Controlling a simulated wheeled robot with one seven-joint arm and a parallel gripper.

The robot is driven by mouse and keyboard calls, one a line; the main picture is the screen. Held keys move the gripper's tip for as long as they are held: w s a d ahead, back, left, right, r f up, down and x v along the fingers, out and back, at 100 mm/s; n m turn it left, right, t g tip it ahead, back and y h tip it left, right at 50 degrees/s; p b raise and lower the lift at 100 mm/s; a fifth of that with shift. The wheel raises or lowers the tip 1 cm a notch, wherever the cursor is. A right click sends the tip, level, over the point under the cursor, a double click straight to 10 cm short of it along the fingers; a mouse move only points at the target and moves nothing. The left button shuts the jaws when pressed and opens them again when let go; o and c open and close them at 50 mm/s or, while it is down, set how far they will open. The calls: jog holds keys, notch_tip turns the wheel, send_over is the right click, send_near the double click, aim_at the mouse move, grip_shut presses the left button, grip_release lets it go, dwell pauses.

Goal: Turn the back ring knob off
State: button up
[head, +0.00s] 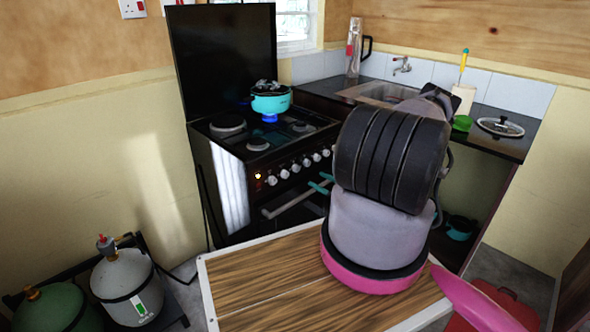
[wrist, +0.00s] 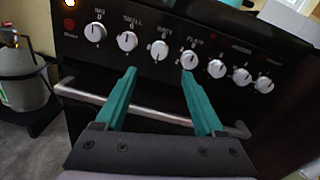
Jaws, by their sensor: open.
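The black stove (head: 262,150) has a row of several silver knobs (head: 296,167) on its front. In the wrist view the third knob from the left (wrist: 160,50) is ahead, between the lines of my fingers, and the fourth knob (wrist: 188,60) is just beyond the right fingertip. The small labels are too blurred to read surely. A teal pot (head: 270,102) sits at the back of the stovetop, with a blue glow (head: 269,118) under it. My gripper (wrist: 160,72) is open and empty, its teal fingers pointing at the panel, apparently not touching a knob.
The silver oven handle (wrist: 150,113) runs across below the knobs, behind my fingers. An orange light (head: 258,176) glows at the panel's left end. A counter with a sink (head: 385,92) is to the right. Gas cylinders (head: 125,285) stand at lower left.

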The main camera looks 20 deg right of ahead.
aim_at(298, 169)
jog(key=x, duration=1)
jog(key=shift+w+a+r, duration=0.1)
jog(key=shift+w+a, duration=0.05)
grip_shut()
